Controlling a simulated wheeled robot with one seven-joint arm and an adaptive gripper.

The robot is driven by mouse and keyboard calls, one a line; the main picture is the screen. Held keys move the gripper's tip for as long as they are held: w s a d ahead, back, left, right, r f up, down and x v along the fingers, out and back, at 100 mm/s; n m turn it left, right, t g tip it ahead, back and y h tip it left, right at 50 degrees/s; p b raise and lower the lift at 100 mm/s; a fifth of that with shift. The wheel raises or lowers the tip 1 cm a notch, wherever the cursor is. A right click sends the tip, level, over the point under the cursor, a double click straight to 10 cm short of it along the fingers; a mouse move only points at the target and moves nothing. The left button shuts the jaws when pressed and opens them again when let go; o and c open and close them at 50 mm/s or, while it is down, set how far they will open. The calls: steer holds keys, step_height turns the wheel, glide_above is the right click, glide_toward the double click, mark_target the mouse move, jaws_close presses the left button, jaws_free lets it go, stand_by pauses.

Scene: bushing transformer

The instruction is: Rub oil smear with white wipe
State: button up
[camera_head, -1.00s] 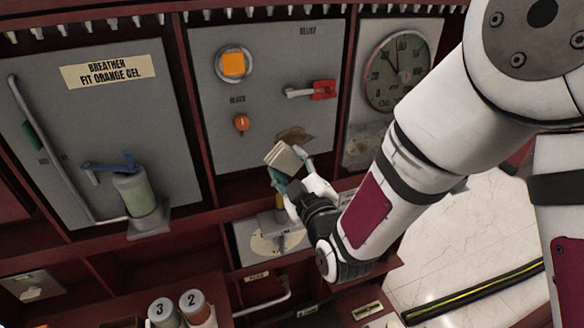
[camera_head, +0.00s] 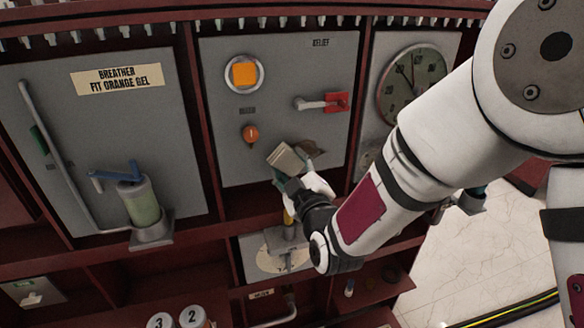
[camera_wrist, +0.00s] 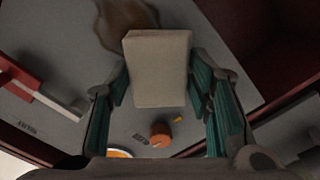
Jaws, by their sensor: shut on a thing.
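The white wipe (camera_head: 286,158) looks like a pale, off-white rectangular pad. It is held between the green fingers of my gripper (camera_head: 292,172), and it fills the middle of the wrist view (camera_wrist: 158,70). The oil smear (camera_head: 310,148) is a dark brown patch low on the grey relief panel. In the head view it shows at the wipe's upper right edge, partly hidden by the wipe. In the wrist view the smear (camera_wrist: 125,20) lies just beyond the wipe's far edge. I cannot tell whether the wipe touches the panel.
The same panel (camera_head: 230,130) carries an orange square (camera_head: 244,74), an orange knob (camera_head: 250,133) and a red-ended lever (camera_head: 335,102). A round gauge (camera_head: 412,82) is to the right. A green cylinder with a blue handle (camera_head: 140,202) stands left. A dark red ledge runs below the panel.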

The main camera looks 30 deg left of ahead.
mark_target(329, 148)
steer(key=shift+b+x, duration=0.35)
steer(key=shift+x, duration=0.55)
stand_by(0.4)
steer(key=shift+w+d, duration=0.1)
steer(key=shift+w, duration=0.05)
steer(key=shift+w+d+b, duration=0.65)
steer(key=shift+w+d, duration=0.55)
steer(key=shift+w, duration=0.15)
steer(key=shift+w+d+b, duration=0.45)
steer(key=shift+w+d, duration=0.15)
steer(key=shift+w, duration=0.25)
steer(key=shift+w+d+b, duration=0.45)
steer(key=shift+w+d, duration=0.15)
steer(key=shift+w, duration=0.25)
steer(key=shift+w+d+b, duration=0.85)
steer(key=shift+w+d, duration=0.25)
steer(key=shift+w, duration=0.2)
steer(key=shift+a, duration=0.1)
